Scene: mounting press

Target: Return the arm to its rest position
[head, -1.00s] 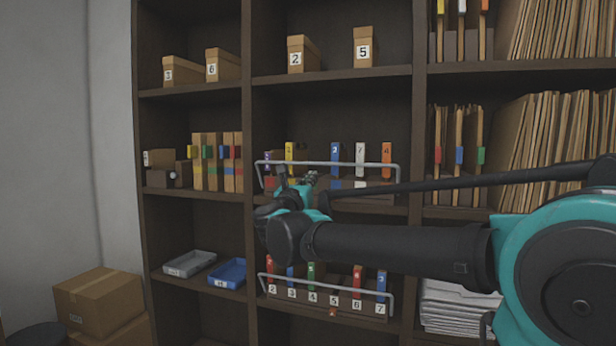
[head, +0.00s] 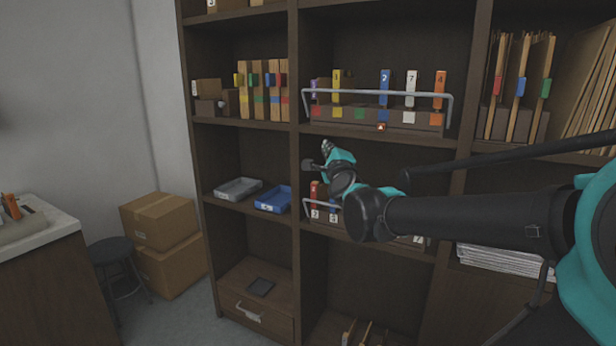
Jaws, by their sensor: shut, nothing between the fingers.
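My arm reaches in from the right in the head view, with its teal and black wrist in front of the middle of the shelf unit. My gripper (head: 326,150) is at the arm's end, small in the picture, pointing up and to the left. It is shut and empty. It is in front of the opening between the upper rack (head: 376,118) and the lower rack (head: 306,208), and I see no contact with either. My wrist and forearm hide much of the lower rack.
The dark shelf unit (head: 294,150) fills the middle and right. A grey tray (head: 239,188) and a blue tray (head: 274,199) lie on a left shelf. Cardboard boxes (head: 160,222), a stool (head: 112,252) and a counter (head: 40,235) stand left. Some floor between them is clear.

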